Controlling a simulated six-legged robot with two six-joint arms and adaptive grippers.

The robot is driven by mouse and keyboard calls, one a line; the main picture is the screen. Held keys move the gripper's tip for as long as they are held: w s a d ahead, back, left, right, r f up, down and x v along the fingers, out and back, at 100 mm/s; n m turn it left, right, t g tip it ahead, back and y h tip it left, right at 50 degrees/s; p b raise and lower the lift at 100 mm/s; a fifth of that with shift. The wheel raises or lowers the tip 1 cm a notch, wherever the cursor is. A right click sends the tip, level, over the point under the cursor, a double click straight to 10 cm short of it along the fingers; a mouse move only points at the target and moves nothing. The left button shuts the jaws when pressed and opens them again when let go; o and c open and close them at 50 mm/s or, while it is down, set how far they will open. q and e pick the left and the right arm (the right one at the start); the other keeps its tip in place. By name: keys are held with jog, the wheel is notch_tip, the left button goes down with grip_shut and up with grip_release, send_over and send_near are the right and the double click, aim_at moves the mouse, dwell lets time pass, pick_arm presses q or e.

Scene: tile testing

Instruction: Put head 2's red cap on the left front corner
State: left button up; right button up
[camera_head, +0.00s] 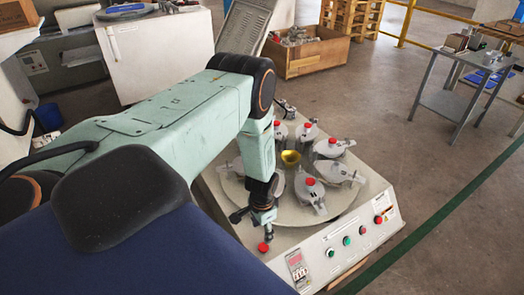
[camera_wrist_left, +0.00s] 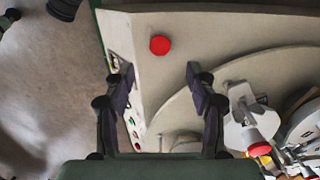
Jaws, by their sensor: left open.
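A loose red cap (camera_head: 263,247) lies on the left front corner of the machine's top (camera_head: 226,213). In the left wrist view the red cap (camera_wrist_left: 160,45) lies alone on the pale surface, beyond the fingertips and apart from them. My left gripper (camera_head: 264,222) is just above and behind it, pointing down; in the wrist view its fingers (camera_wrist_left: 160,78) are spread with nothing between them. Several grey heads stand around the round plate, and red caps show on some, such as the front one (camera_head: 310,181). My arm hides part of the plate, and I cannot tell which head is head 2.
A yellow funnel (camera_head: 291,157) stands mid-plate. The front panel has a display (camera_head: 297,266) and coloured buttons (camera_head: 347,241). A wooden crate (camera_head: 308,54) stands behind, and a metal table (camera_head: 455,98) stands far right. The floor right of the machine is clear.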

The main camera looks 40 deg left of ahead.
pick_arm(q)
jog(key=s+d+r+n, duration=0.1)
jog(key=s+d+r, duration=0.2)
jog(key=s, duration=0.5)
jog(key=s+d+r+n, duration=0.1)
jog(key=s+d+r, duration=0.3)
jog(key=s+d, duration=0.2)
jog(key=s+d+r+n, duration=0.1)
jog(key=s+d+r, duration=0.3)
jog(key=s, duration=0.6)
jog(key=shift+d+n+p, duration=0.2)
jog(key=shift+n+p, duration=0.1)
jog(key=shift+p, duration=0.1)
notch_tip(320, 180, up, 3)
jog(key=shift+f+p, duration=0.2)
jog(key=shift+p, duration=1.05)
jog(key=shift+w, duration=0.1)
